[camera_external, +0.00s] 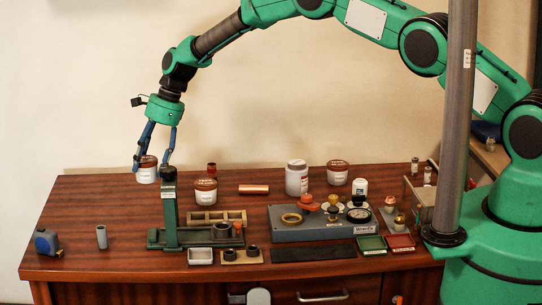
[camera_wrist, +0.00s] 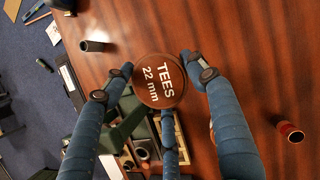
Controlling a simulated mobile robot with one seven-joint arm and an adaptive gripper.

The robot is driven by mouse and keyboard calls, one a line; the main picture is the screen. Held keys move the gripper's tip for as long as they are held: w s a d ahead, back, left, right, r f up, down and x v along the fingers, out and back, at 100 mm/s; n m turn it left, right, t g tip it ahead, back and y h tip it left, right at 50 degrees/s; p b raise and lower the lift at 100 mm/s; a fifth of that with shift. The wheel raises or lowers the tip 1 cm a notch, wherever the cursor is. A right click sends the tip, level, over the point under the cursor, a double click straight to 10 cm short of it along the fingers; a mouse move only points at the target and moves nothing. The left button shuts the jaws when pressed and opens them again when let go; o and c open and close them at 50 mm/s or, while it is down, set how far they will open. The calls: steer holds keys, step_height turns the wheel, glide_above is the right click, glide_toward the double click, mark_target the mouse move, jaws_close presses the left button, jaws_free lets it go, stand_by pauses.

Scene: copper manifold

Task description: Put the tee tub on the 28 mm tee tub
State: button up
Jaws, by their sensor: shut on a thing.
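The held tee tub is white with a brown lid; its lid (camera_wrist: 160,82) reads "TEES 22 mm" in the wrist view. In the external view this tub (camera_external: 147,171) is at the back left, beside the green press. My gripper (camera_external: 153,160) is shut on it, with blue fingers around its sides. I cannot tell how far it is above the table. Two similar brown-lidded tubs stand upright in the external view: one right of the press (camera_external: 205,191), one at the back right (camera_external: 337,173). Their labels are too small to read, so I cannot tell which is 28 mm.
The green press (camera_external: 170,215) stands tall between the held tub and the nearer tub. A copper fitting (camera_external: 211,169) and copper pipe (camera_external: 254,189) lie near that tub. A white jar (camera_external: 297,178) stands farther right. The table's left side is mostly clear around a grey tube (camera_external: 101,237).

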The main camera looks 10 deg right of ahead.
steer(key=w+d+r+m+t+b, duration=0.1)
steer(key=w+d, duration=0.2)
steer(key=d, duration=0.7)
steer(key=w+d+m, duration=0.2)
steer(key=w+d, duration=0.1)
steer(key=d, duration=0.8)
steer(key=w+d+r+m+t+b, duration=0.1)
steer(key=w+d, duration=0.2)
steer(key=d, duration=0.7)
steer(key=s+d+m, duration=0.2)
steer(key=s+d, duration=0.1)
steer(key=d, duration=1.1)
steer(key=s+d+f+m+t+b, duration=0.1)
steer(key=s+d, duration=0.3)
steer(key=d, duration=1.1)
steer(key=shift+s+d+f+m, duration=0.2)
steer(key=shift+m, duration=0.7)
steer(key=w+a, duration=0.1)
steer(key=w, duration=0.3)
steer(key=w+a+f+b, duration=0.1)
steer(key=w, duration=0.4)
steer(key=w+a+b, duration=0.1)
steer(key=w+a, duration=0.1)
steer(key=w, duration=0.3)
steer(key=shift+w+f, duration=0.15)
steer(key=shift+f, duration=0.1)
steer(key=shift+w+a, duration=0.2)
steer(key=shift+w, duration=0.4)
